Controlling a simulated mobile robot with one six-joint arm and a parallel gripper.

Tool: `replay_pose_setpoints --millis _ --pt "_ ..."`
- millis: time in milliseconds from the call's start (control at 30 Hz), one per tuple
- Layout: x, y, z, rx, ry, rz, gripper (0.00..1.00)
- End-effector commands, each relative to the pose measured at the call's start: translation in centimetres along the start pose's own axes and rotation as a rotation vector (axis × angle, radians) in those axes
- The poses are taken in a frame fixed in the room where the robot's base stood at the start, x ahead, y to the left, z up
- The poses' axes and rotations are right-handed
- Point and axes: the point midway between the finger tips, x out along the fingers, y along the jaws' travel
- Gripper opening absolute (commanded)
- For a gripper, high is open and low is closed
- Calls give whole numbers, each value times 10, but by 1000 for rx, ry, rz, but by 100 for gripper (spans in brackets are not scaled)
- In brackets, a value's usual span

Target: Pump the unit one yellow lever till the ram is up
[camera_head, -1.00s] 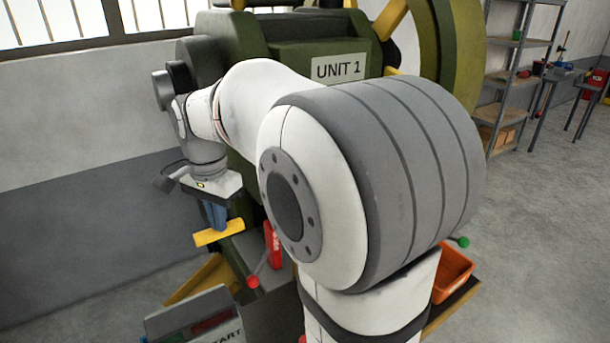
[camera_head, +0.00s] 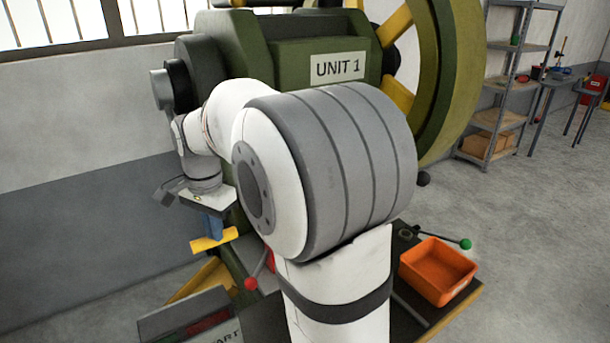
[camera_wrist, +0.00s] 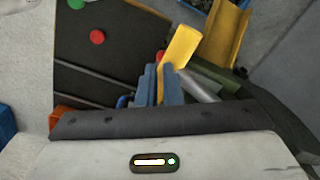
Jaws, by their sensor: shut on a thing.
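The yellow lever (camera_head: 214,240) shows at the left of the head view, below my wrist, as a short yellow bar. My gripper (camera_head: 213,228) has blue fingers shut on it. In the wrist view the yellow lever (camera_wrist: 180,46) stands tilted between the blue fingertips of my gripper (camera_wrist: 160,72). The green machine behind carries a sign reading UNIT 1 (camera_head: 338,67). My arm covers the middle of the machine. I cannot make out the ram in either view.
A red-knobbed lever (camera_head: 251,283) and a grey START panel (camera_head: 193,316) are close below my gripper. An orange bin (camera_head: 437,270) and a green-knobbed lever (camera_head: 465,244) are at the right. A shelf (camera_head: 497,117) stands farther back. Open floor lies at the right.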

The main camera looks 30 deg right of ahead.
Motion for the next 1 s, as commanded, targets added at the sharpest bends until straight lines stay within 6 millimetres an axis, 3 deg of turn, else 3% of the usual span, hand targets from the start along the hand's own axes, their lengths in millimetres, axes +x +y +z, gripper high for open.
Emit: replay_pose_setpoints --millis 33,367,600,1000 --pt "9 2 2 -1 -12 17 0" --pt "10 1 2 -1 -13 18 0" --pt "28 -10 -4 -1 -14 20 0" --pt "9 2 4 -1 -13 18 0"
